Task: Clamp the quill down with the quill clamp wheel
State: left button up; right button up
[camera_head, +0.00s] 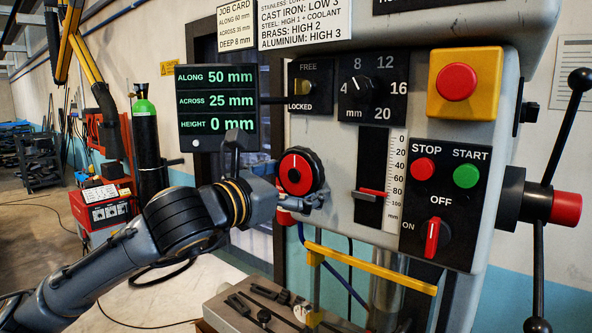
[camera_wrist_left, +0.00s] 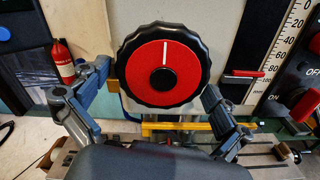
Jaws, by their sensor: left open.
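The quill clamp wheel (camera_head: 297,172) is a black scalloped knob with a red face, on the left of the machine head. In the left wrist view the wheel (camera_wrist_left: 162,67) fills the upper middle, with its white mark pointing nearly straight up. My left gripper (camera_head: 303,201) is at the wheel's lower front. In the left wrist view its open fingers (camera_wrist_left: 156,88) stand on either side of the wheel; contact cannot be made out. The FREE/LOCKED indicator (camera_head: 302,88) is above the wheel. My right gripper is not in view.
The readout screen (camera_head: 216,106) stands to the left of the wheel. The switch panel (camera_head: 440,205) and the feed handle (camera_head: 560,205) are to the right. A yellow guard bar (camera_head: 370,266) crosses below the wheel, above the machine table (camera_head: 235,308). Open floor lies to the left.

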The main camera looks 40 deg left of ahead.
pick_arm(q)
jog(key=c, duration=0.9)
jog(key=shift+c, duration=0.2)
jog(key=shift+m, duration=0.3)
